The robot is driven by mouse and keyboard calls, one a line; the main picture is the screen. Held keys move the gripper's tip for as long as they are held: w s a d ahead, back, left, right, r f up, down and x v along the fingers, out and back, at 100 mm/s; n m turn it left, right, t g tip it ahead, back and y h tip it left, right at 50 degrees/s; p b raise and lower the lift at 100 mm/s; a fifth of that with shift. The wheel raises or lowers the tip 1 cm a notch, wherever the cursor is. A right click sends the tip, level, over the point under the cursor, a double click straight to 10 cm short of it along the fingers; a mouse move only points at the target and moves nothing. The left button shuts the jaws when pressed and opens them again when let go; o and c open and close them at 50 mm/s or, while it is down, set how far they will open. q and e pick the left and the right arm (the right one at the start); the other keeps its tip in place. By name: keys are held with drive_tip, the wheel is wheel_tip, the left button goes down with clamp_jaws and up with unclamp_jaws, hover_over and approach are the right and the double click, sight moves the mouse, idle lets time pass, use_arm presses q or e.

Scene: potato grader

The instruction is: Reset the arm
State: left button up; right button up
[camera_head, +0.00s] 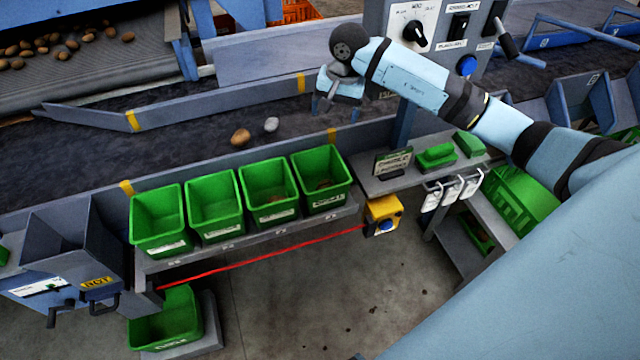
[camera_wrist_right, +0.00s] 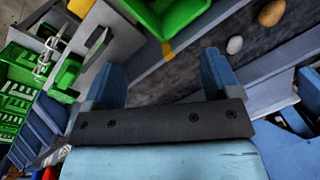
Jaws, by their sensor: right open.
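My right arm reaches in from the right in the head view. My right gripper (camera_head: 337,112) hangs over the dark belt, near the foot of the control panel (camera_head: 432,40). In the right wrist view its two blue fingers (camera_wrist_right: 160,82) stand wide apart with nothing between them. A brown potato (camera_head: 240,137) and a grey stone-like lump (camera_head: 271,124) lie on the belt to the gripper's left, apart from it. Both also show at the upper right of the wrist view, the potato (camera_wrist_right: 271,13) and the lump (camera_wrist_right: 234,45). My left gripper is in neither view.
Several green bins (camera_head: 212,202) stand in a row along the belt's near side. A yellow box with a blue button (camera_head: 382,216) and a red cord (camera_head: 265,257) hang below them. A grey shelf (camera_head: 375,183) with green items is under my right arm. More potatoes (camera_head: 70,44) lie at upper left.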

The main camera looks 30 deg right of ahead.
drive_tip(key=shift+r, duration=0.25)
drive_tip(key=s+a+f+m+t+y+p, duration=0.1)
drive_tip(key=s+a+m+t+y, duration=0.35)
drive_tip(key=a+m+y, duration=0.55)
drive_tip(key=s+a+f+m+t+y+p, duration=0.1)
drive_tip(key=s+a+m+t+y, duration=0.2)
drive_tip(key=s+a+m+y, duration=0.7)
drive_tip(key=s+f+n+h, duration=0.4)
drive_tip(key=f+n+h, duration=0.2)
drive_tip(key=n, duration=0.4)
drive_tip(key=s+d+f+n+t+h+p, duration=0.1)
drive_tip(key=s+f+n+h, duration=0.2)
drive_tip(key=f+n+h, duration=0.3)
drive_tip(key=s+f+n+t+h, duration=0.1)
drive_tip(key=s+f+n+h, duration=0.3)
drive_tip(key=n, duration=1.1)
wheel_tip(320, 180, down, 3)
drive_tip(key=shift+s+d+f+n+h, duration=0.1)
drive_tip(key=shift+s+d+n+h, duration=0.25)
drive_tip(key=shift+h, duration=0.65)
